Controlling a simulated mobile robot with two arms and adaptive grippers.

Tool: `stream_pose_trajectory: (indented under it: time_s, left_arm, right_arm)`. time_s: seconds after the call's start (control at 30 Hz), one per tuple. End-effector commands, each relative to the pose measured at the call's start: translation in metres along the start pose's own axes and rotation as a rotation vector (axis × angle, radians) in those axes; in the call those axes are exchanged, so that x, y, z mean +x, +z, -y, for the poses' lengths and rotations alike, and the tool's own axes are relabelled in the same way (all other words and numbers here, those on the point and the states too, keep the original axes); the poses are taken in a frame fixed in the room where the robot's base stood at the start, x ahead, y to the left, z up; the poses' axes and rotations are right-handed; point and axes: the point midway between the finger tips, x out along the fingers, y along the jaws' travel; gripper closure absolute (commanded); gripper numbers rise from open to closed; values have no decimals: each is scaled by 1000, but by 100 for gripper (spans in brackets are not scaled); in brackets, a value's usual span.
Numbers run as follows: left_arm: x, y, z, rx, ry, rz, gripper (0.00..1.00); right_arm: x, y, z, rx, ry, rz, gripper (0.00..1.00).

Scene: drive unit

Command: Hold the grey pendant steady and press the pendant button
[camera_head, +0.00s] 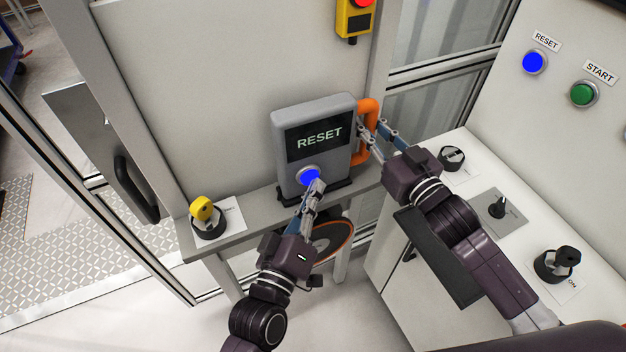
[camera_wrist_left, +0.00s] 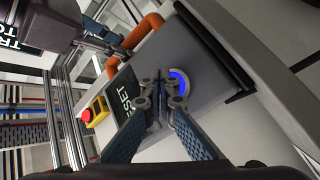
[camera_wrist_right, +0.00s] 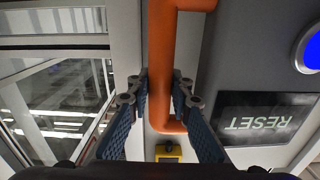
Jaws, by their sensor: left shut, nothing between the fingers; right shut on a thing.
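The grey pendant (camera_head: 286,150) stands upright on a narrow grey shelf, with a dark screen reading RESET. Its blue pendant button (camera_head: 309,176) sits low on the front face and is partly hidden by my left gripper. My left gripper (camera_head: 318,186) is shut and empty, its fingertips at the button; in the left wrist view the tips overlap the blue button (camera_wrist_left: 179,82), and I cannot tell whether they touch it. My right gripper (camera_head: 367,128) is shut on the orange handle (camera_head: 369,107) at the pendant's right side; the right wrist view shows the handle (camera_wrist_right: 161,60) between its fingers.
A yellow box with a red button (camera_head: 354,18) hangs above. A yellow-topped switch (camera_head: 205,213) stands on the shelf's left. The right-hand panel has a blue button (camera_head: 534,62) and a green button (camera_head: 583,94). Black knobs (camera_head: 558,262) sit on the white cabinet below.

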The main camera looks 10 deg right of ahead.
Motion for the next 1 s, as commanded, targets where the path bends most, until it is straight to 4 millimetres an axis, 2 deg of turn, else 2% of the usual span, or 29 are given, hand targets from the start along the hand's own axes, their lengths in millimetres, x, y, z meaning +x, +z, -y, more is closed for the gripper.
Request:
stream_pose_trajectory:
  time_s: [0.77, 1.0]
  left_arm:
    - [2, -2, 1, 0, 0, -1, 100]
    - [-4, 2, -3, 0, 0, -1, 100]
  right_arm:
    - [0, -2, 2, 5, -4, -5, 100]
    - [0, -2, 2, 5, -4, -4, 100]
